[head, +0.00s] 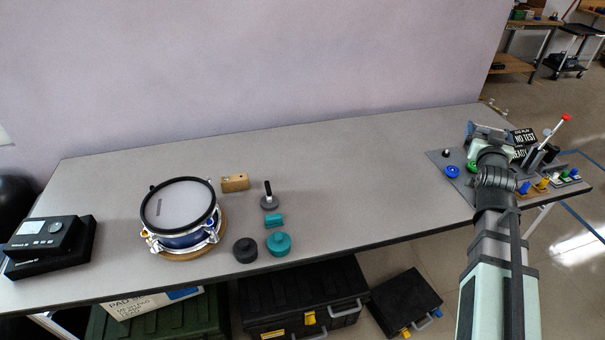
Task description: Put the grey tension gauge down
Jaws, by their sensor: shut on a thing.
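My gripper (488,135) is at the right end of the table, over the grey rack board, seen from behind along my arm. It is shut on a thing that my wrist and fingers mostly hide. I take it as the grey tension gauge, but its shape and exact height above the board cannot be told. The rack board (437,158) carries a blue knob (452,172) and a green knob (472,167) left of my gripper. Signs reading "NO TEST" (524,138) and "READY" stand just right of my gripper.
Several coloured pegs and a red-tipped rod (557,127) stand close right of my wrist. A drum (180,212), wooden block (235,183), black-handled grey disc (269,203), teal pieces (279,244), dark round pad (245,250) and black device (45,238) are left. The table's middle (370,180) is clear.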

